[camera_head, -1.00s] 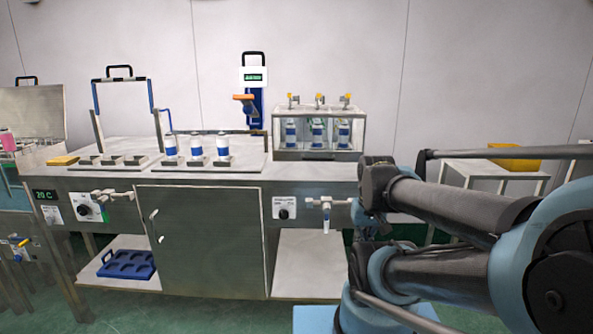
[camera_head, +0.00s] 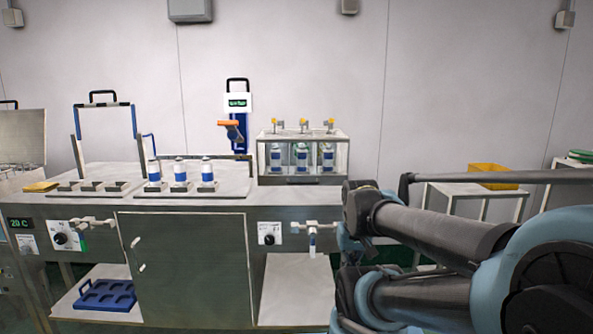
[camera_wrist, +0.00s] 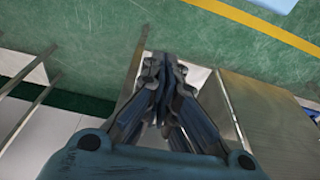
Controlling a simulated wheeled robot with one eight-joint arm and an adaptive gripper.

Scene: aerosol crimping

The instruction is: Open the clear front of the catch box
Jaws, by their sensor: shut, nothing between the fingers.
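The likely catch box is a clear-walled box (camera_head: 342,158) with a metal frame, at the back right of the steel bench in the head view. Several blue-and-white cans (camera_head: 302,156) stand inside it, and yellow-topped fittings (camera_head: 304,123) rise from its top. Its front looks closed, though the panel's edge is too small to make out. My gripper (camera_wrist: 165,68) is shut and empty in the wrist view, over the floor beside bench legs and a panel. In the head view my arm is at the right, in front of the bench; the gripper cannot be made out there.
Cans (camera_head: 180,174) stand on a bench plate left of the box, near a raised blue-and-black frame (camera_head: 105,98). A valve tap (camera_head: 311,233) juts from the bench front. A cabinet door (camera_head: 190,265) is shut below. A side table (camera_head: 475,189) holds a yellow bin.

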